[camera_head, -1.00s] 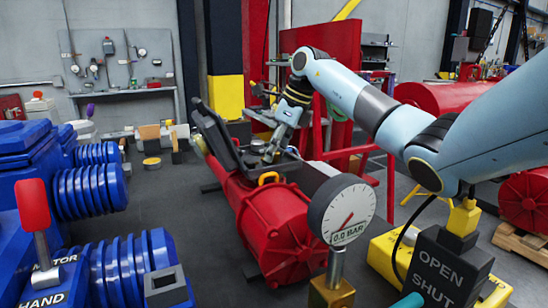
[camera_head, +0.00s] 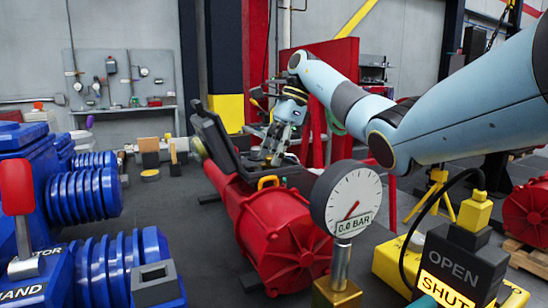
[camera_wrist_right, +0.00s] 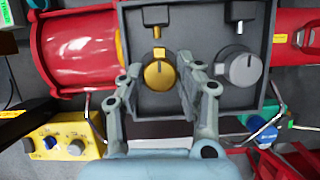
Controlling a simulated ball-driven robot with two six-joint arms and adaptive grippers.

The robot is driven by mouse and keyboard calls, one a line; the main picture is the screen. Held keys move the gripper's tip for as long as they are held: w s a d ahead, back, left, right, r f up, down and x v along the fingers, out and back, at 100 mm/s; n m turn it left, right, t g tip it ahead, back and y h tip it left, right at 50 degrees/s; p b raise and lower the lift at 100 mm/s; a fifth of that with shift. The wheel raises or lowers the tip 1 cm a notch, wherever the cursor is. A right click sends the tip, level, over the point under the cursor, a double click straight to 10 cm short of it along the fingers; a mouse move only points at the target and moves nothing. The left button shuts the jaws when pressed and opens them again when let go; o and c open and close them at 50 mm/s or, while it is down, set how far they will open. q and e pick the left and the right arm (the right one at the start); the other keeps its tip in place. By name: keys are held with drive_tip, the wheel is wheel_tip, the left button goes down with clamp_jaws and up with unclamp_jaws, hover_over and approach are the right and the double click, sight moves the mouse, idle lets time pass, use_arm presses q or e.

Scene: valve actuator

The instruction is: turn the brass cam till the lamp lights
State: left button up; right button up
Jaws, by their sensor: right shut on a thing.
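The brass cam (camera_wrist_right: 158,76) is a round yellow disc with a raised bar, set in a grey open-topped housing (camera_wrist_right: 198,15). In the wrist view, the fingers of my right gripper (camera_wrist_right: 160,68) stand on either side of it, shut on it. In the head view my right gripper (camera_head: 272,152) reaches down into the housing on the red actuator, and the cam is hidden there. The indicator box has two panels: the SHUT lamp (camera_head: 446,290) is lit yellow, and the OPEN lamp (camera_head: 453,270) is dark. My left gripper is not in view.
A grey cam (camera_wrist_right: 240,68) sits beside the brass one. The housing's raised lid (camera_head: 214,138) stands at its left. A pressure gauge (camera_head: 348,200) reading 0.0 BAR stands in front of the red cylinder (camera_head: 285,235). Blue ribbed machinery (camera_head: 90,200) fills the left.

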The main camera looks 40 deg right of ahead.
sight(272, 156)
drive_tip(key=shift+r, duration=0.1)
idle(0.4)
drive_tip(key=o, duration=1.1)
drive_tip(key=shift+o, duration=0.2)
drive_tip(key=shift+r, duration=0.15)
drive_tip(key=v, duration=0.2)
drive_tip(key=shift+w+d+r, duration=0.1)
drive_tip(key=shift+d+r, duration=0.1)
drive_tip(key=shift+r, duration=0.15)
drive_tip(key=s+d, duration=0.4)
drive_tip(key=d, duration=0.7)
drive_tip(key=shift+d, duration=0.2)
drive_tip(key=shift+f, duration=0.1)
